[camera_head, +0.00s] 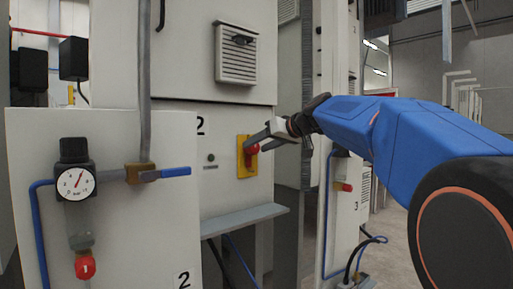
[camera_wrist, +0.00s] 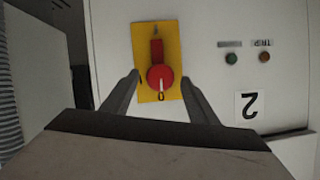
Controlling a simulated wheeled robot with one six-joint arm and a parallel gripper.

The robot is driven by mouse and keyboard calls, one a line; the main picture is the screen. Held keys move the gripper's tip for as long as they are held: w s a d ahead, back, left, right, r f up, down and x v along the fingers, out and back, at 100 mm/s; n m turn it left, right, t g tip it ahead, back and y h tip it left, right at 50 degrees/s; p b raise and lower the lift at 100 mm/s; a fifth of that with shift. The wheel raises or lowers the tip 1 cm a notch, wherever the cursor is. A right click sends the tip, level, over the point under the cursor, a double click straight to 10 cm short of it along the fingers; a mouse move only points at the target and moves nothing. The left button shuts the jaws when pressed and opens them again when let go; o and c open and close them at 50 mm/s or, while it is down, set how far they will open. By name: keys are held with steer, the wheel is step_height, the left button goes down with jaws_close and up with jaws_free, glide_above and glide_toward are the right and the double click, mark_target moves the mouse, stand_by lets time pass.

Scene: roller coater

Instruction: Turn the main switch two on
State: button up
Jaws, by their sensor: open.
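The main switch two is a red rotary handle on a yellow plate (camera_head: 241,161), on the front of the white cabinet marked 2. In the wrist view the red handle (camera_wrist: 157,68) has its white mark beside the "0" at the plate's lower edge in the picture. My gripper (camera_head: 262,144) is open in front of the switch. In the wrist view its two fingers (camera_wrist: 160,82) stand on either side of the red knob, with gaps between. I cannot tell whether the fingertips touch the plate. In the head view the fingers partly cover the switch.
A white panel with a pressure gauge (camera_head: 76,183) and a blue-handled valve (camera_head: 175,171) stands in the left foreground. A grey ledge (camera_head: 240,220) juts out below the switch. Another red switch (camera_head: 346,187) is on the cabinet marked 3. Two small lamps (camera_wrist: 232,58) sit beside the switch.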

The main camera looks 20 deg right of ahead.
steer(key=shift+x, duration=0.8)
steer(key=c, duration=1)
steer(key=shift+c, duration=0.2)
